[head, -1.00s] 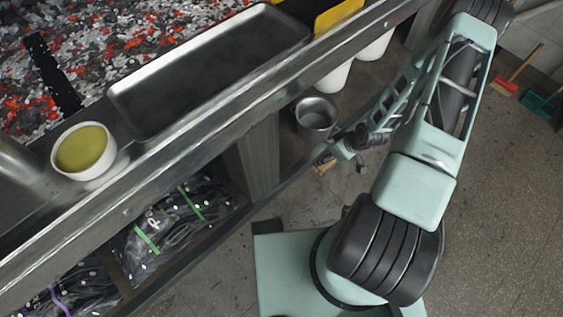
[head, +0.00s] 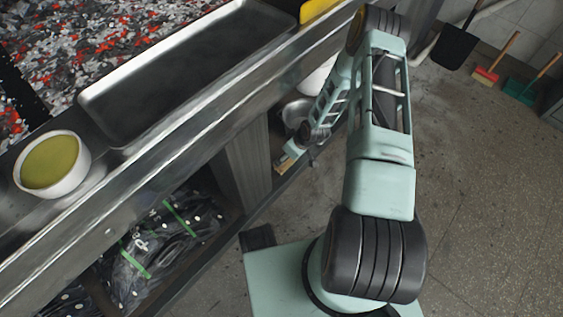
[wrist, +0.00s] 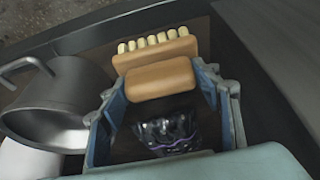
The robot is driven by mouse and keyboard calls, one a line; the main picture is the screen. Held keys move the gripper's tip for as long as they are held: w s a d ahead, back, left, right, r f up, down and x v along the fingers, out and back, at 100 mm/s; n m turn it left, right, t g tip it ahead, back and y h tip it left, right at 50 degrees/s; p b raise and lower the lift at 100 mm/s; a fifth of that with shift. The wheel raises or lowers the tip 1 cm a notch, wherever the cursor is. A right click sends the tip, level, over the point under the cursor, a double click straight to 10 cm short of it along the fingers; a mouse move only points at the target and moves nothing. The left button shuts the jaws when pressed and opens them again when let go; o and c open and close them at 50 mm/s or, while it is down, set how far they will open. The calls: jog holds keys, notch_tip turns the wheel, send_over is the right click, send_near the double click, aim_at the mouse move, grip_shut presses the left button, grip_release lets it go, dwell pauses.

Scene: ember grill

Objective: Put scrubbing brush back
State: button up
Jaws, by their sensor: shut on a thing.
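The scrubbing brush (wrist: 155,55) has a tan wooden body and a row of pale bristles. In the wrist view it lies between the two blue-grey fingers of my gripper (wrist: 160,84), which is shut on it. The bristles point away from the gripper. In the head view my gripper (head: 293,151) is low beside the grill's lower shelf, and a small tan part of the brush (head: 283,166) shows under it. I cannot tell whether the brush touches the shelf.
A metal pot (wrist: 50,100) stands close left of the gripper in the wrist view. Dark bags with green bands (head: 160,235) fill the lower shelf. A grey post (head: 240,165) stands left of the gripper. A white bowl (head: 75,180) and a metal tray (head: 100,112) sit on the grill.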

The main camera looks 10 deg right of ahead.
aim_at(291, 162)
jog(key=shift+w+a+f+b, duration=0.15)
jog(key=shift+w+a+f, duration=0.15)
jog(key=shift+f, duration=0.2)
jog(key=shift+w+a+f+b, duration=0.15)
jog(key=shift+w+a+f, duration=0.05)
jog(key=shift+w+f, duration=0.25)
jog(key=f+b, duration=0.1)
jog(key=f, duration=0.1)
jog(key=f+b, duration=0.1)
jog(key=f, duration=0.1)
jog(key=shift+w+a, duration=0.2)
jog(key=shift+r, duration=0.15)
jog(key=o, duration=1)
jog(key=shift+o, duration=0.2)
jog(key=p+v, duration=0.4)
jog(key=v, duration=0.8)
jog(key=shift+d, duration=0.1)
